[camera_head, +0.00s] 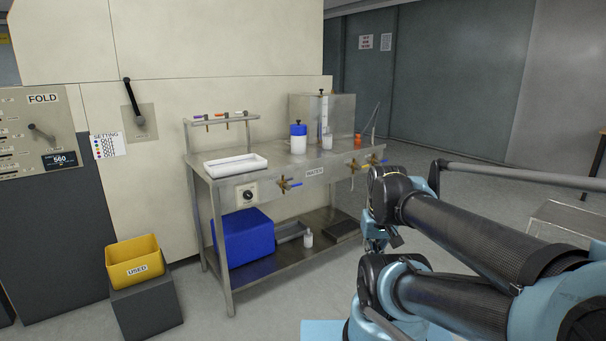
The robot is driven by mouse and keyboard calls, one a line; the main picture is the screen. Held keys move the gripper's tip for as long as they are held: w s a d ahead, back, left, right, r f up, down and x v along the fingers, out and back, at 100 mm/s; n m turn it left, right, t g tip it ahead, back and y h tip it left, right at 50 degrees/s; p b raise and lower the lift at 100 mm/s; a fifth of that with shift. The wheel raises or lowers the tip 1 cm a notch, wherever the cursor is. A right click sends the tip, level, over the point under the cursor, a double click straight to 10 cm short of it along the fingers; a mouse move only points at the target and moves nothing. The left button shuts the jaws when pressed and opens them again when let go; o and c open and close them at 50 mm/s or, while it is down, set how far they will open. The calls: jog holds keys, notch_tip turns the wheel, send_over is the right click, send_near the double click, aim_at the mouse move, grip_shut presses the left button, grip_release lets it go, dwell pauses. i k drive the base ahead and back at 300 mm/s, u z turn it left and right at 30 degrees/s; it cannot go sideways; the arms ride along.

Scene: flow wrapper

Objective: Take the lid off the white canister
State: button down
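The white canister (298,147) stands upright on the top of the steel bench, right of its middle. Its blue lid (298,130) sits on top, with a small dark knob above it. My arm reaches in from the lower right, well in front of and to the right of the bench. My gripper (375,241) seems to hang below the arm's dark end joint, far from the canister. It is small and partly hidden by my arm, so its fingers cannot be made out.
A clear cylinder (327,142) stands close right of the canister, with an orange cup (357,139) further right. A white tray (235,174) lies at the bench's left. A yellow bin (134,262) stands at lower left.

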aim_at(297, 130)
jog(key=z, duration=0.2)
jog(key=i, duration=1.7)
jog(key=u, duration=0.25)
